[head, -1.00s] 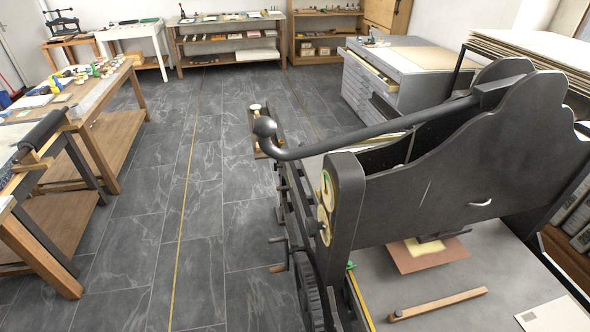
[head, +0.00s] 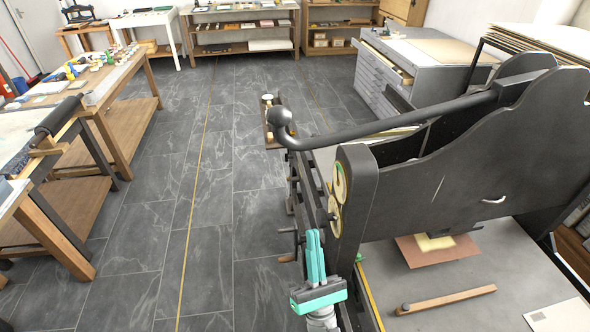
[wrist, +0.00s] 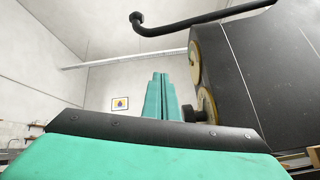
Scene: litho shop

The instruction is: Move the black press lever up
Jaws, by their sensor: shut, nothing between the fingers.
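The black press lever (head: 390,130) is a long bent bar with a round knob (head: 279,117) at its left end. It runs from the top of the dark press frame (head: 455,170) out to the left. In the wrist view the lever (wrist: 190,27) crosses the top, above and beyond my fingers. My gripper (head: 316,245) is teal, shut and empty, fingers pointing up. It is below the lever's knob, beside the left side of the press, and apart from the lever. The wrist view shows the two fingers (wrist: 161,95) pressed together.
Round brass-coloured dials (head: 336,195) sit on the press side close to my gripper. The press bed (head: 450,285) carries a wooden bar (head: 445,299). A crank handle (head: 287,258) stands just left of my gripper. The tiled floor to the left is clear up to the wooden tables (head: 120,110).

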